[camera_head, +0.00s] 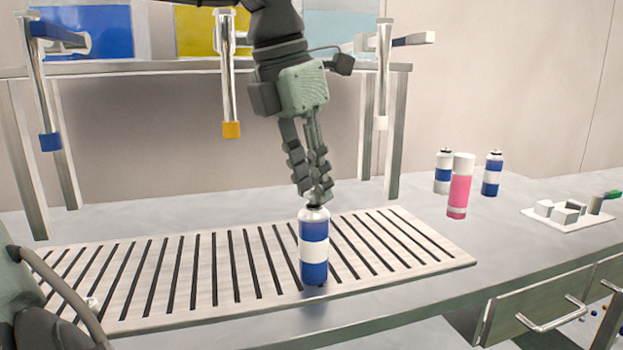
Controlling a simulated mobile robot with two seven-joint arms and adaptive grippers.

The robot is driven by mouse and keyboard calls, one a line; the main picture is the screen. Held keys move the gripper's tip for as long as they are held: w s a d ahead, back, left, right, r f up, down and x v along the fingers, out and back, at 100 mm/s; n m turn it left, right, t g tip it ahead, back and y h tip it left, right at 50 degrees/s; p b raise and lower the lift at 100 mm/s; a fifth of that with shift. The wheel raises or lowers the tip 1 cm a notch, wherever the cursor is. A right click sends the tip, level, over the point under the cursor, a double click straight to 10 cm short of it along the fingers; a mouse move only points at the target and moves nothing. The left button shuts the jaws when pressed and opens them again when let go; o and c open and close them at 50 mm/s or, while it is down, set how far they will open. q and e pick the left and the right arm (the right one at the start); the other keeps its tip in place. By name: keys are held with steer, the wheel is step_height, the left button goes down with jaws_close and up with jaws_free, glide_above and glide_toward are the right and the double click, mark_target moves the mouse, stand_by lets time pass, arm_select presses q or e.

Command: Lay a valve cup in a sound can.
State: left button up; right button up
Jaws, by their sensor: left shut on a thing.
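A blue can (314,262) with a white band stands upright near the front edge of the slatted rack, right of its middle. My left gripper (316,199) points down from above, its fingers close together at the can's top. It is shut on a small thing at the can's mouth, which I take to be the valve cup. The fingertips hide most of it, so I cannot tell whether it sits in the mouth or just above it. My right gripper is not in view.
The slatted rack (205,276) is otherwise mostly clear. Two blue and white cans (443,172) (491,175) and a pink can (460,190) stand at the right. A metal frame (200,69) with hanging posts stands behind.

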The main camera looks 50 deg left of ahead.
mark_target(312, 194)
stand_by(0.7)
arm_select(q)
steer(key=o, duration=1.3)
steer(key=shift+o, duration=0.2)
steer(key=shift+r, duration=0.1)
steer(key=shift+r+p, duration=0.9)
steer(key=shift+r, duration=2.55)
steer(key=shift+f, duration=0.1)
